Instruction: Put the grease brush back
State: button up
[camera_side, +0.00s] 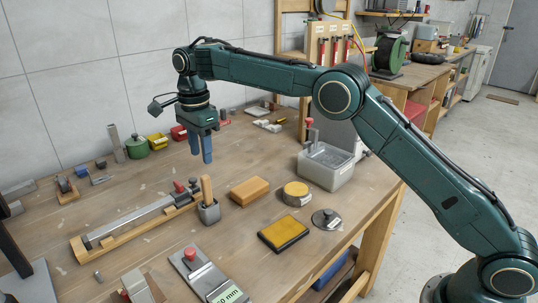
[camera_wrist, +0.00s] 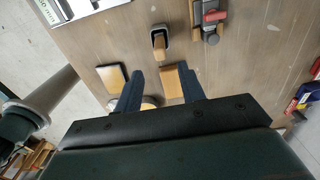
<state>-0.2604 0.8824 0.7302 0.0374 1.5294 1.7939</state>
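A wooden handle (camera_side: 206,187), which looks like the grease brush, stands upright in a small grey cup (camera_side: 210,213) on the bench. Its bristle end is hidden inside the cup. In the wrist view the handle (camera_wrist: 160,52) and cup (camera_wrist: 157,31) show beyond the fingertips, near top centre. My gripper (camera_side: 202,157) hangs above the bench, fingers pointing down, higher than the handle and behind it in the side view. In the wrist view its two fingers (camera_wrist: 160,73) are apart with nothing held between them.
Near the cup lie a wooden block (camera_side: 249,190), a round tan-topped tin (camera_side: 296,193), a yellow pad (camera_side: 284,234) and a long metal tool on a wooden rack (camera_side: 137,221). Small bins and a green pot (camera_side: 137,148) line the wall.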

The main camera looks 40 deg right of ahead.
jog(key=shift+r, duration=0.4)
jog(key=shift+s+r, duration=0.1)
dwell(0.3)
jog(key=shift+d+r, duration=0.15)
jog(key=shift+r, duration=0.1)
jog(key=s+d+r+n+t, duration=0.1)
jog(key=s+d+r+n, duration=0.4)
jog(key=s, duration=0.3)
jog(key=s+d+r+n+t, duration=0.25)
jog(key=s+d+r, duration=0.25)
jog(key=s+r, duration=0.35)
jog(key=s+d+f+n, duration=0.1)
jog(key=s+f+n, duration=0.2)
jog(key=s, duration=0.5)
jog(key=s+d+f+n+t, duration=0.1)
jog(key=s+d+f+n, duration=0.1)
jog(key=s, duration=0.6)
jog(key=s+d+f+n+t, duration=0.1)
jog(key=s+f+n, duration=0.3)
jog(key=s, duration=0.5)
jog(key=shift+d+n, duration=0.65)
jog(key=shift+n, duration=0.1)
